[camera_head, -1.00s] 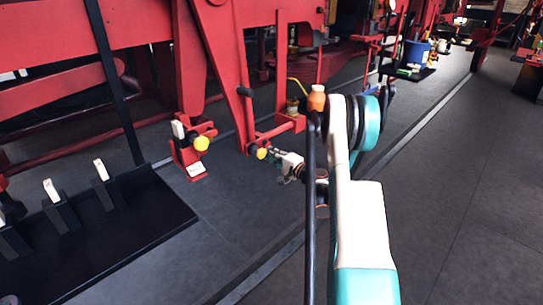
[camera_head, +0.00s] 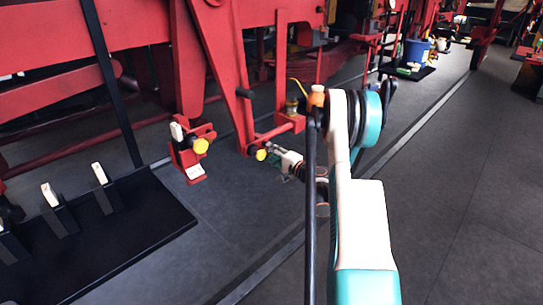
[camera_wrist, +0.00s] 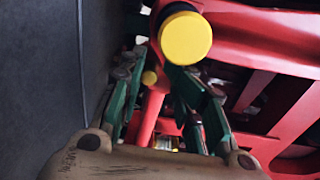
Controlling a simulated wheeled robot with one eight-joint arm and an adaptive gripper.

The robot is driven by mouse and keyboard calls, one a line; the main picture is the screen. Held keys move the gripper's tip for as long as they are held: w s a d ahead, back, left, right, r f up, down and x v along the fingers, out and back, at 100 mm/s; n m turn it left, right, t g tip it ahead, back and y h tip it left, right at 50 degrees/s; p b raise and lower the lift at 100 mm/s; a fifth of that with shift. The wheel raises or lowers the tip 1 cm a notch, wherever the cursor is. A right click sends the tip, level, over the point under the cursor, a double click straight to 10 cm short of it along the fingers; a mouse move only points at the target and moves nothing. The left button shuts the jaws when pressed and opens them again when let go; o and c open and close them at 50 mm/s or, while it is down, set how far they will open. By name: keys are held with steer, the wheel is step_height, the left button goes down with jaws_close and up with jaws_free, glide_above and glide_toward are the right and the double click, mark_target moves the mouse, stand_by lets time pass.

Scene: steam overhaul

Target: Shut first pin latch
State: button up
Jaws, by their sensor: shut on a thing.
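A yellow-capped pin latch (camera_head: 261,154) sits at the lower end of a red linkage in the head view. My gripper (camera_head: 270,157) reaches it from the right. In the wrist view a large yellow cap (camera_wrist: 185,38) stands close at the tip of the right green finger. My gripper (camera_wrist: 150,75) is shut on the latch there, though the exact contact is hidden.
A red bracket (camera_head: 187,158) with another yellow knob (camera_head: 200,145) stands left of the latch. A black tray (camera_head: 150,220) with white-topped holders lies at lower left. Red beams rise behind. Dark floor is clear at right.

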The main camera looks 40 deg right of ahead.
steer(key=o, duration=0.4)
steer(key=shift+w+a+r, duration=0.1)
steer(key=shift+a+r, duration=0.35)
steer(key=shift+r, duration=0.2)
steer(key=shift+w+a+r, duration=0.1)
steer(key=shift+a+r, duration=0.35)
steer(key=shift+r, duration=0.15)
steer(key=shift+o, duration=1.2)
steer(key=shift+s+a+y, duration=0.1)
steer(key=shift+a+y, duration=0.2)
steer(key=shift+o, duration=0.2)
steer(key=shift+r, duration=0.15)
steer(key=o, duration=0.5)
steer(key=shift+r, duration=0.55)
steer(key=shift+d+r, duration=0.1)
steer(key=shift+r, duration=0.05)
